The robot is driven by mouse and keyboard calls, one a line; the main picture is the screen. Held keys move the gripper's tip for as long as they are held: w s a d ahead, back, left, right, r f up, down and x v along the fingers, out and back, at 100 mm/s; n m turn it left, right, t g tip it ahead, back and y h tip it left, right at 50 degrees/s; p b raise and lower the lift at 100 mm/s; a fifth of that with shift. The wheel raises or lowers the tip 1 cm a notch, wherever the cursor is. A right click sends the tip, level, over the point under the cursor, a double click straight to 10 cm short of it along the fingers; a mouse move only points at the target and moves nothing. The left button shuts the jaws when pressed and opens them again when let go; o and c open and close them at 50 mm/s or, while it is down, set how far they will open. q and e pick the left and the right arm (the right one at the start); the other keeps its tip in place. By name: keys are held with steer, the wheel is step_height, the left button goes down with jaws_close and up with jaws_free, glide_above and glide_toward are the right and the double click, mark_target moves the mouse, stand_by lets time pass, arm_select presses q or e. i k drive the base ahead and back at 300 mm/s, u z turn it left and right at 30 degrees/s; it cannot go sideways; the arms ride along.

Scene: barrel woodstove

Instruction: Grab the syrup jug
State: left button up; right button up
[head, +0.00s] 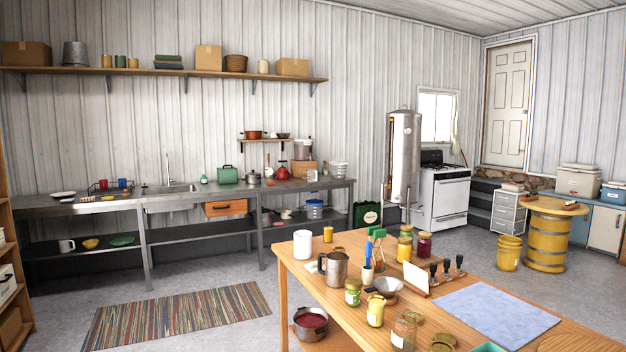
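Neither of my grippers shows in the head view. I cannot tell for sure which thing is the syrup jug. A metal pitcher with a handle (334,269) stands upright on the near wooden table (300,256). A small whitish container (312,176), too small to make out, stands on the steel counter (345,182) at the back. A dark green container with a pale label (367,215) stands on the floor beyond the counter's right end.
The wooden table holds several jars, a white canister (302,244), a metal funnel (386,286) and a blue mat (494,312). A striped rug (178,318) lies on the floor at left. A yellow barrel table (547,241) stands at right. Open floor lies between table and counter.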

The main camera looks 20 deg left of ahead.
mark_target(312, 173)
steer(key=z, duration=1.5)
steer(key=i, duration=0.1)
steer(key=u, duration=2.8)
steer(key=i, duration=7.3)
steer(key=z, duration=0.05)
